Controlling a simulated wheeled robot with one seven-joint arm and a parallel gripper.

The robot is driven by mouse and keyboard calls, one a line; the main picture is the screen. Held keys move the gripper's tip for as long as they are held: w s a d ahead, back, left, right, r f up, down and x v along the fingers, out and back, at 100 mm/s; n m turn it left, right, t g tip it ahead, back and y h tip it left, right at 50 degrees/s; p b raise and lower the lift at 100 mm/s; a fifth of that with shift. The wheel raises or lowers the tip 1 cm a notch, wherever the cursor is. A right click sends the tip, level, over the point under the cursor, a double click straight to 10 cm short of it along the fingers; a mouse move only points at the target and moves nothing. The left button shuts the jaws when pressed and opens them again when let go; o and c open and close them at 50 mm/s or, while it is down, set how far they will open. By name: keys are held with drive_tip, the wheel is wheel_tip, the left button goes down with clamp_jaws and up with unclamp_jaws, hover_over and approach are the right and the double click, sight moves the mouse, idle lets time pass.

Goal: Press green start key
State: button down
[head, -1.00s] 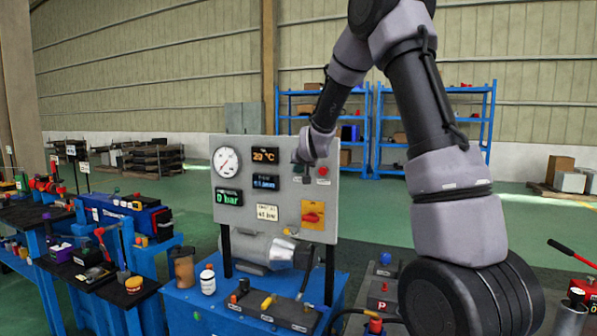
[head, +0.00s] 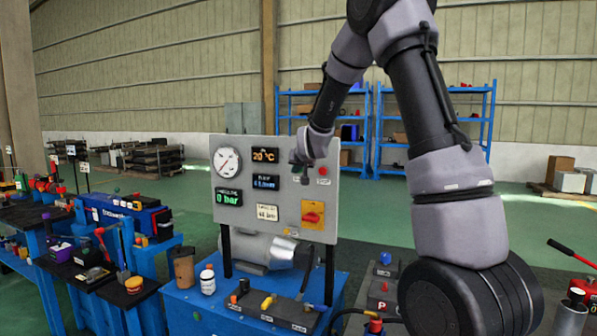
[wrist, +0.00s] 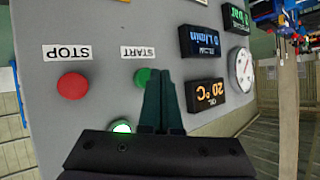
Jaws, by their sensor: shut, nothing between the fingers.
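The green start key (wrist: 143,75) shows in the wrist view under an upside-down START label (wrist: 137,52), on a grey control panel (wrist: 100,22). My gripper (wrist: 160,74) is shut and empty. Its fingertips overlap the right part of the key in that view; I cannot tell whether they touch it. In the head view my gripper (head: 298,162) is at the panel's upper right, and it hides the key there. The red stop key (wrist: 72,86) is left of the start key in the wrist view. A lit green lamp (wrist: 121,127) shows below the start key.
The panel also carries a round gauge (head: 227,161), digital displays (head: 265,155) and a yellow plate with a red rotary switch (head: 313,214). It stands on a blue bench (head: 190,310) with bottles and a valve block. Blue shelves (head: 435,88) stand far behind.

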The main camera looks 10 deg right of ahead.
drive_tip(key=shift+s+a, duration=0.75)
drive_tip(key=shift+s, duration=0.25)
drive_tip(key=shift+s+a, duration=0.7)
drive_tip(key=shift+s, duration=0.3)
